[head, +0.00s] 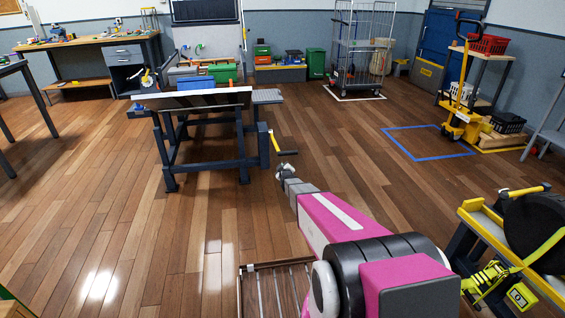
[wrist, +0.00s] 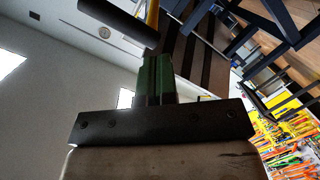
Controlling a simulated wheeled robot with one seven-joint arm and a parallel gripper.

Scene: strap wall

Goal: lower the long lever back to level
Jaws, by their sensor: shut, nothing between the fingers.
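A yellow lever (head: 275,141) with a black grip (head: 288,153) sticks out at the right end of the dark-framed bench. It slopes in the head view; its exact angle is hard to tell. My gripper (head: 284,168) is just in front of and below the grip. In the wrist view my gripper (wrist: 157,68) has its green fingers shut and empty. A dark round bar, likely the grip (wrist: 118,20), and a yellow bar (wrist: 152,13) show beyond the fingertips. I cannot tell whether they touch.
The bench top (head: 195,99) lies behind the lever, with blue (head: 196,82) and green bins (head: 223,73) behind it. A yellow frame (head: 483,222) carrying a strapped black tyre (head: 538,225) stands at right. A pallet jack (head: 465,118) is farther back.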

